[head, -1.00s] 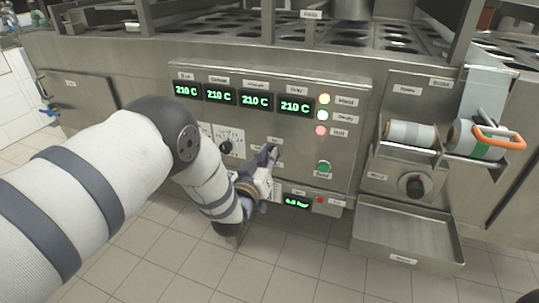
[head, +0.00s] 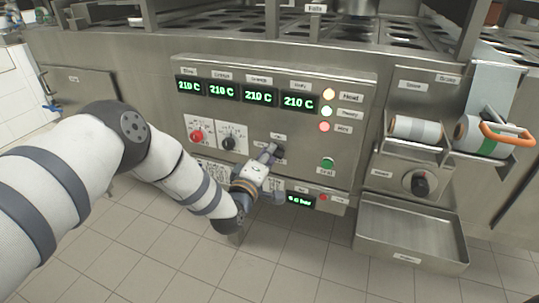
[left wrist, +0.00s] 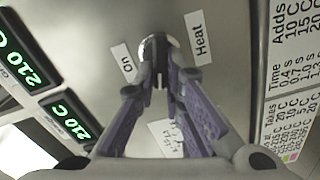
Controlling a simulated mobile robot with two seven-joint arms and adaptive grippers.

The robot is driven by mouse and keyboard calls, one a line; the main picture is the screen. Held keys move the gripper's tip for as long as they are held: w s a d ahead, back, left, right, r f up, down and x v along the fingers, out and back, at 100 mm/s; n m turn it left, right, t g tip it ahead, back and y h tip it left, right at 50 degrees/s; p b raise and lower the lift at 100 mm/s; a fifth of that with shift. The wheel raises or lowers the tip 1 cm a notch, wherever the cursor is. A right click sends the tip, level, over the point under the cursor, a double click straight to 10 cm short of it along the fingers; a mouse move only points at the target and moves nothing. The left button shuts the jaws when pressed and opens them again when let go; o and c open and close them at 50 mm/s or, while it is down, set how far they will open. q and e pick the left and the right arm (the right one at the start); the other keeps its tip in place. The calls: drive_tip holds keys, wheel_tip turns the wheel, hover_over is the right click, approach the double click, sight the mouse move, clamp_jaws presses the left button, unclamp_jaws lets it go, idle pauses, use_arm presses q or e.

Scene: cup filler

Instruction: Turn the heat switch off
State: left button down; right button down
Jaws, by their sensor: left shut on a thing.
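The heat switch (left wrist: 157,44) is a small dark knob on the steel panel, between the labels "On" (left wrist: 122,61) and "Heat" (left wrist: 198,38) in the left wrist view. My left gripper (left wrist: 160,75) is shut on it, its purple-grey fingers meeting at the knob. In the head view my left gripper (head: 271,153) reaches the panel from below left and hides most of the switch. How far the switch is turned cannot be told. My right gripper is not in view.
The control panel (head: 345,155) has several green displays (head: 260,98) reading 210 C. A red knob (head: 197,136) and a black knob (head: 229,143) sit left of my gripper. A steel tray (head: 410,232) juts out at right.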

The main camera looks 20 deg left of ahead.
use_arm(q)
drive_tip(key=shift+f+n+b, duration=0.25)
drive_tip(key=shift+n+b, duration=0.3)
drive_tip(key=shift+n, duration=1.25)
drive_tip(key=c, duration=1.7)
unclamp_jaws()
drive_tip(key=shift+s, duration=0.15)
drive_tip(key=s, duration=1.1)
drive_tip(key=shift+s+a, duration=0.15)
drive_tip(key=shift+s, duration=0.25)
